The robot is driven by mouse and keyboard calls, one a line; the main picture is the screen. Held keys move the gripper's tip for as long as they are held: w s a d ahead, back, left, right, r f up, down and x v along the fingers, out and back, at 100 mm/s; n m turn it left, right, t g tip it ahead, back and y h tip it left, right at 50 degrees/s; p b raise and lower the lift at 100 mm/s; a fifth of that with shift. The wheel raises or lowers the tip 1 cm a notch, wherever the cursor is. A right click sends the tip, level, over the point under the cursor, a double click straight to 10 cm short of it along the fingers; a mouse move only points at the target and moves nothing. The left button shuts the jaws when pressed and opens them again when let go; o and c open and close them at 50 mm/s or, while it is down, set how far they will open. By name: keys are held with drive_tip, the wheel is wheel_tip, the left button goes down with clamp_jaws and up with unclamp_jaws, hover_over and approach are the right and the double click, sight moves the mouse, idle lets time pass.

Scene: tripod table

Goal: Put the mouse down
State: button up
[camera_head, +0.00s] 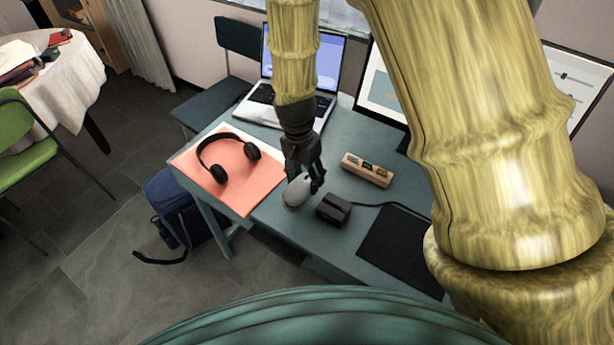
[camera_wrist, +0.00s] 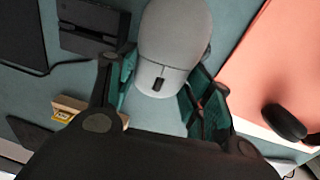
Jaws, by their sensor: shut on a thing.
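The mouse (camera_head: 297,191) is light grey with a dark scroll wheel. In the head view it is at my gripper (camera_head: 305,178), over the teal desk (camera_head: 270,210), between the pink mat and a black box. In the wrist view the mouse (camera_wrist: 174,45) sits between the two fingers of my gripper (camera_wrist: 158,85), its wheel end towards the palm. My gripper is shut on the mouse. The head view does not show clearly whether the mouse touches the desk or is just above it.
Black headphones (camera_head: 219,174) lie on the pink mat (camera_head: 245,198) at the left. A black box (camera_head: 333,209) stands close right of the mouse, with a wooden block (camera_head: 366,170) behind it. A black mouse pad (camera_head: 403,250) lies clear at the right. A laptop (camera_head: 262,94) stands at the back.

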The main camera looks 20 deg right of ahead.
sight(306, 180)
drive_tip(key=shift+w+d+f, duration=0.1)
drive_tip(key=shift+w+d, duration=0.15)
drive_tip(key=shift+w, duration=0.2)
drive_tip(key=shift+w+d, duration=0.2)
drive_tip(key=shift+w, duration=0.25)
drive_tip(key=shift+f+p, duration=0.45)
drive_tip(key=shift+f, duration=1.3)
drive_tip(key=shift+f, duration=0.1)
drive_tip(key=o, duration=1)
drive_tip(key=shift+o, duration=0.2)
wheel_tip(306, 180, up, 12)
drive_tip(key=w+b, duration=0.1)
drive_tip(key=shift+a, duration=0.45)
